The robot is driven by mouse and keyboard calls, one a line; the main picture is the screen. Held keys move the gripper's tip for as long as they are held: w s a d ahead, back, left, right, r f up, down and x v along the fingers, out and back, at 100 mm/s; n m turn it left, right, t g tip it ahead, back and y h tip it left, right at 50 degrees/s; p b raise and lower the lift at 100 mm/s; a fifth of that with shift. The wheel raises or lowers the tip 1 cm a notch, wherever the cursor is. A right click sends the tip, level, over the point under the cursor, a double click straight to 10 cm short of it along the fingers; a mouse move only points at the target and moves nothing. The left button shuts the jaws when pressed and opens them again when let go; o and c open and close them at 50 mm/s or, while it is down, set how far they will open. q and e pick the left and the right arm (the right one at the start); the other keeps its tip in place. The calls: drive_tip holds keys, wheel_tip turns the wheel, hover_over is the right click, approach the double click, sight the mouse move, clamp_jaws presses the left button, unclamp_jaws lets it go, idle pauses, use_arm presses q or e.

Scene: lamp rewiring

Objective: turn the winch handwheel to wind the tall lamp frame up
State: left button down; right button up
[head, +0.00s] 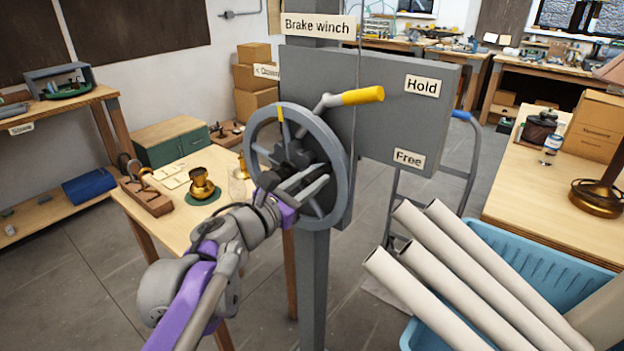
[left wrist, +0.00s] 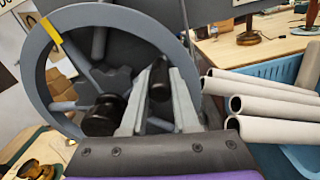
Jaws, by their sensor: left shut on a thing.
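The grey winch handwheel (head: 334,143) stands upright on a grey post under a "Brake winch" sign. A yellow mark (head: 280,115) is on its rim at the upper left. In the left wrist view the wheel (left wrist: 185,45) fills the left and middle. My left gripper (head: 303,183) is at the wheel's lower middle, with its fingers (left wrist: 158,95) closed around a dark part of the wheel. The arm hides part of the lower left rim. The yellow-gripped brake lever (head: 362,96) points right, nearer the "Hold" label (head: 422,85) than "Free" (head: 409,158). I see no tall lamp frame.
A blue crate (head: 535,265) with several pale tubes (head: 440,290) stands at the lower right. A wooden table (head: 160,216) with a brass lamp part (head: 201,184) is behind the wheel on the left. A workbench (head: 510,205) is at right. Open floor shows at lower left.

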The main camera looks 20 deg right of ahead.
idle(0.7)
use_arm(q)
drive_tip(key=shift+s+d+f, duration=0.15)
drive_tip(key=shift+s+f, duration=0.05)
drive_tip(key=shift+f, duration=0.55)
drive_tip(key=c, duration=0.7)
unclamp_jaws()
drive_tip(key=shift+o, duration=0.2)
drive_tip(key=v, duration=1.1)
